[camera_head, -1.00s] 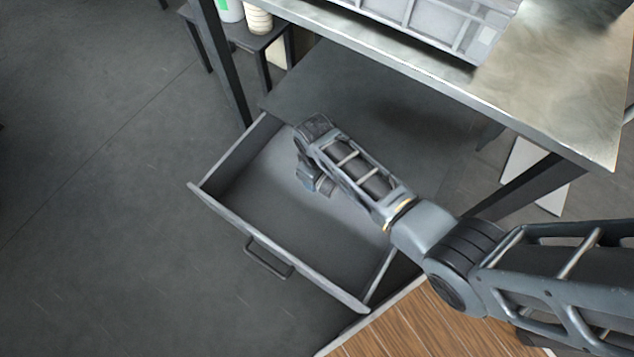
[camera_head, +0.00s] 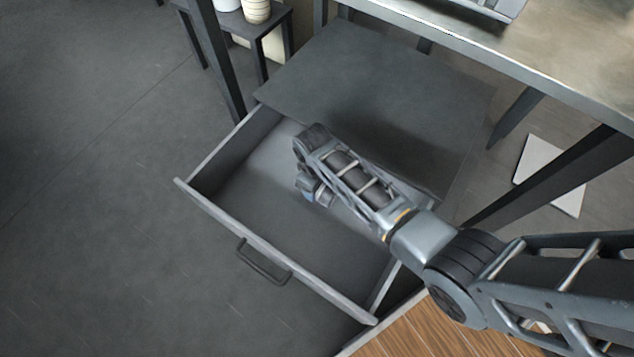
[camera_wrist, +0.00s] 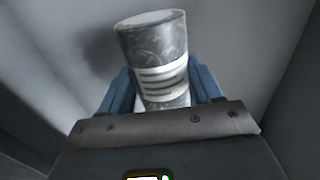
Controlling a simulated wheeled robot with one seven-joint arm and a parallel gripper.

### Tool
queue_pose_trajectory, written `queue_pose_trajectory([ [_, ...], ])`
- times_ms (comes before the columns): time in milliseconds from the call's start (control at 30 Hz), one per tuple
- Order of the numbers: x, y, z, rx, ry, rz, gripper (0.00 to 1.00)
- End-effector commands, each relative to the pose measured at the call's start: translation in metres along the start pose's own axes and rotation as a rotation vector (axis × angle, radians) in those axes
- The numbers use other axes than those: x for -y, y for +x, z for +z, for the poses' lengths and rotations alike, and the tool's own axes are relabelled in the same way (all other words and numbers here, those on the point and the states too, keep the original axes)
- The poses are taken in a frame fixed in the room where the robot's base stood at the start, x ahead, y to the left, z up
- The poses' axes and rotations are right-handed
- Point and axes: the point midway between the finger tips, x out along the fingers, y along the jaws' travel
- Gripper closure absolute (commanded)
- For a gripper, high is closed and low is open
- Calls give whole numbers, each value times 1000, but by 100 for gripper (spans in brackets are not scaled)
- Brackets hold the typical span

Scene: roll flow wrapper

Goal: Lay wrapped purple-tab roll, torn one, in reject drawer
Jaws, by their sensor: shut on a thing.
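A grey, cylindrical wrapped roll (camera_wrist: 160,50) with a pale printed label shows in the wrist view. My gripper (camera_wrist: 160,95) is shut on it, with a blue finger on each side. No purple tab or tear can be made out from this angle. The drawer (camera_head: 235,228) is pulled open under the table in the head view. My gripper (camera_head: 312,190) is over the inside of the drawer, towards its back; the roll is hidden there by my arm. Grey drawer surfaces surround the roll in the wrist view; whether it touches the floor of the drawer I cannot tell.
The drawer's front with its handle (camera_head: 264,262) faces the lower left. The steel table (camera_head: 560,60) stands above on dark legs. A small dark stand (camera_head: 262,28) with pale containers is at the top. The visible drawer floor is bare.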

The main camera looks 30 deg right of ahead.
Motion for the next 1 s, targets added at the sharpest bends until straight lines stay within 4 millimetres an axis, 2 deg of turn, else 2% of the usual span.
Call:
queue_pose_trajectory([
  [33, 0, 10, 0, -1, 0, 0, 81],
  [167, 0, 16, -1, -1, 0, 0, 81],
  [1000, 1, 23, 0, 0, 0, 0, 81],
])
